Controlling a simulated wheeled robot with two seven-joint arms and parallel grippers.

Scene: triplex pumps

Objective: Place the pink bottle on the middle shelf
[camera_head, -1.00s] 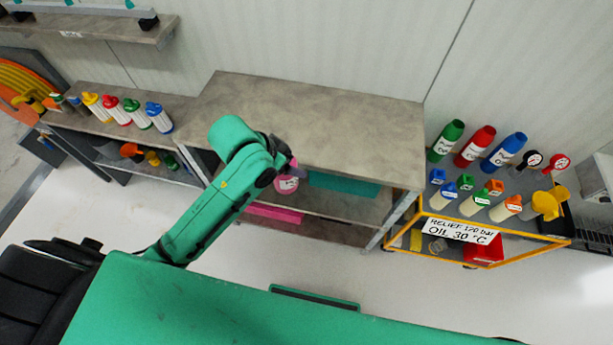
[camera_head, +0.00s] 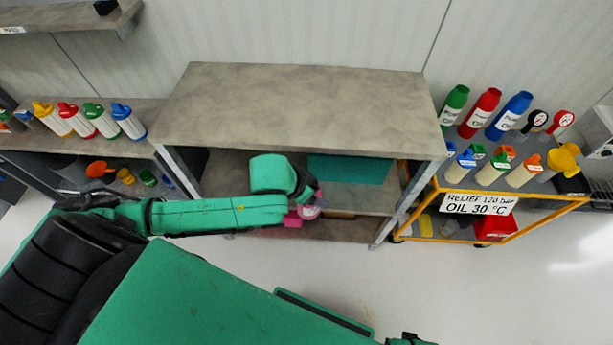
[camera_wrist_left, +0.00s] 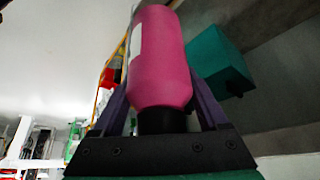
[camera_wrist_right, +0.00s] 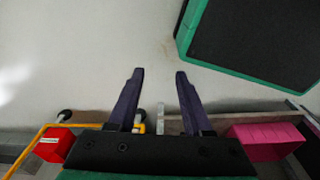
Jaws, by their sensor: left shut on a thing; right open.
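The pink bottle (camera_head: 309,211) with a white label is at the front of the grey shelf unit (camera_head: 300,100), near the middle shelf's (camera_head: 362,198) front edge. I cannot tell whether it touches the shelf. My left gripper (camera_head: 306,194) is shut on it and partly hidden behind my wrist. In the left wrist view the pink bottle (camera_wrist_left: 160,60) stands between the two fingers of the left gripper (camera_wrist_left: 163,100), its dark end towards the palm. My right gripper (camera_wrist_right: 157,75) is open and empty above pale floor.
A teal box (camera_head: 350,169) stands at the back of the middle shelf, and the left wrist view shows it beside the bottle. A pink box (camera_wrist_right: 262,140) is on the lower shelf. A yellow-framed cart (camera_head: 530,221) with bottles stands to the right.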

